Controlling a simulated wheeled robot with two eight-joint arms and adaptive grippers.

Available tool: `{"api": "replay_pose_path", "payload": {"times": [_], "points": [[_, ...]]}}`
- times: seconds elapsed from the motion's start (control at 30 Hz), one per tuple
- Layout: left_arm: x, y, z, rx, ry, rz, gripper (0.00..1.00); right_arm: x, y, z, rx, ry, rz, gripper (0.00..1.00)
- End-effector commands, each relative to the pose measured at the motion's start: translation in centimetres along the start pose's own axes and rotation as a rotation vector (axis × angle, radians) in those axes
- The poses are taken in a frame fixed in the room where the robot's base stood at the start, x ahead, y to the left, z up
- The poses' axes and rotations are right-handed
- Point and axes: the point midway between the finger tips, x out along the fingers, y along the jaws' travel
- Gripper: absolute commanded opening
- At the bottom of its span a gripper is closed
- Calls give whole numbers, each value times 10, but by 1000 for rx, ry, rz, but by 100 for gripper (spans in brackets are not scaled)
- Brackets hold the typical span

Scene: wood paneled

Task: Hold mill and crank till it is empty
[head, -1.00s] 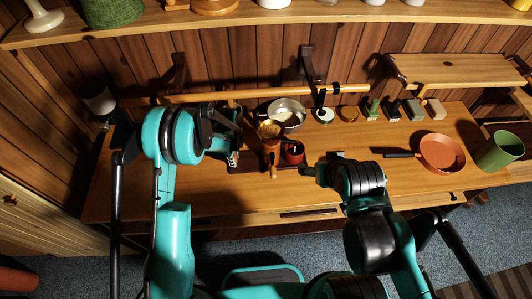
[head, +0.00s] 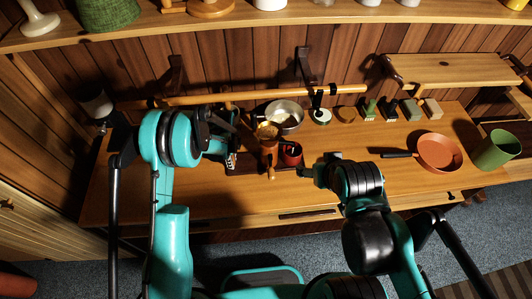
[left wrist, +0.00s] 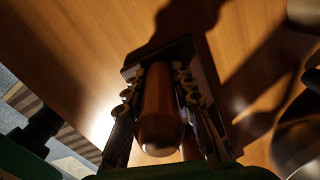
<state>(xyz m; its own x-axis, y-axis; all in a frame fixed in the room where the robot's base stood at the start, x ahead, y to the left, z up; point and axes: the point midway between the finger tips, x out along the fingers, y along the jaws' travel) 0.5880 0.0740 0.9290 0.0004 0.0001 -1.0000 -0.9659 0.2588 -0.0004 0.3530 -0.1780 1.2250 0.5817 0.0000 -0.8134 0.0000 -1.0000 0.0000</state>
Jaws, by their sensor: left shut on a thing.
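The mill (head: 268,148) is an orange-brown wooden body with a wide, light-coloured top. It stands upright on a dark board on the desk. In the left wrist view a rounded wooden piece (left wrist: 160,112), apparently part of the mill, sits between the fingers. My left gripper (head: 232,160) is shut on it; its fingers also show in the left wrist view (left wrist: 160,100). My right gripper (head: 304,172) is low, just right of the mill, below a red cup (head: 291,154). Its fingertips are too small and dark to read. The crank cannot be made out clearly.
A metal bowl (head: 285,113) stands behind the mill. Several small items line the back of the desk (head: 220,205). An orange pan (head: 438,152) and a green cup (head: 496,150) are at the right. The desk's front strip is clear.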

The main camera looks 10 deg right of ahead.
Motion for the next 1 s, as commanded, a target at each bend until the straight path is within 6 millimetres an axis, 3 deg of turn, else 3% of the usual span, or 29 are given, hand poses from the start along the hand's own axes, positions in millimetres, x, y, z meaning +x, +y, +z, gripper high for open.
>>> {"api": "replay_pose_path", "payload": {"times": [0.3, 0.33, 0.4, 0.43, 0.77, 1.0], "points": [[1, 0, 0, 0, 1, 1, 0, 0, 0, 0, 0, 0, 0, 70], [1, 0, 0, 0, 1, 1, 27, 0, 0, 0, 0, 0, 0, 70], [0, 0, 0, 0, 1, 1, 46, 0, 0, 0, 0, 0, 0, 70], [0, 0, 0, 0, 1, 1, 49, 0, 0, 0, 0, 0, 0, 70], [-2, 0, 0, 0, 0, 0, 49, 0, 0, 0, 0, 0, 0, 70], [-40, 0, 0, 0, 0, 0, 49, 0, 0, 0, 0, 0, 0, 70]]}}
